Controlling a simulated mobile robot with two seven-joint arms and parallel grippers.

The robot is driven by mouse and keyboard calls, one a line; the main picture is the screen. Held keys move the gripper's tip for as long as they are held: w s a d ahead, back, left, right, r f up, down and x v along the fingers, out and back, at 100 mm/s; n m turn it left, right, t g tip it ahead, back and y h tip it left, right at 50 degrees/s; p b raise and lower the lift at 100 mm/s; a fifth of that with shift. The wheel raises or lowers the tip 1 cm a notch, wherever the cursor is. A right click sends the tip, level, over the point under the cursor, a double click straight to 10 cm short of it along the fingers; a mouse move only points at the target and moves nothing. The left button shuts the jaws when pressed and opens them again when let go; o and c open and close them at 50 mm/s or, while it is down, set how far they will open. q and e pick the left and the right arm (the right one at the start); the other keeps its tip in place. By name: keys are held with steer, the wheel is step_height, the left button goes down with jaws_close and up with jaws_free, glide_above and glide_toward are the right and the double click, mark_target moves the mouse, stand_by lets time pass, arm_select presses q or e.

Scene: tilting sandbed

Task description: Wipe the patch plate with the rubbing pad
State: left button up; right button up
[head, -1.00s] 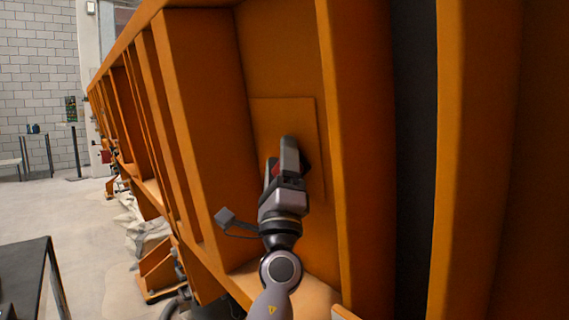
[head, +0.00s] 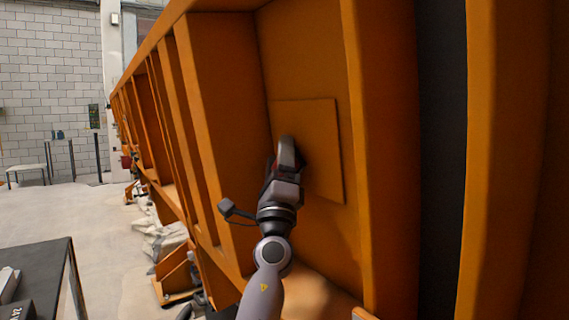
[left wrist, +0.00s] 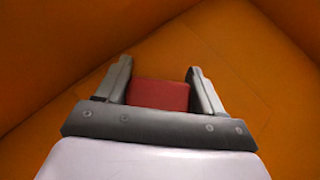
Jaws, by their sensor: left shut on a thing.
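The patch plate (head: 322,150) is a flat orange square on the orange wall panel between two upright ribs. Its edges show faintly in the left wrist view (left wrist: 228,78). My left gripper (head: 285,150) is in front of the plate's left part and hides some of it. In the left wrist view the gripper (left wrist: 160,70) is shut on the red rubbing pad (left wrist: 158,95), which sits between its two fingers. In the head view only a sliver of red shows by the fingers. I cannot tell whether the pad touches the plate. My right gripper is not in view.
Tall orange ribs (head: 385,150) stand on both sides of the plate's bay. A dark table (head: 40,270) is at the lower left. Pale crumpled sheets (head: 160,238) lie on the floor along the frame. The floor at the left (head: 85,215) is mostly clear.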

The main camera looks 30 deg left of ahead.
arm_select(q)
steer(key=s+a+f+p, duration=0.1)
steer(key=s+a+p, duration=0.1)
steer(key=s, duration=0.3)
steer(key=shift+s+a, duration=0.15)
steer(key=shift+s, duration=0.15)
stand_by(0.5)
steer(key=s, duration=0.1)
steer(key=s+a+p, duration=0.1)
steer(key=shift+s+f, duration=0.25)
steer(key=shift+s, duration=0.1)
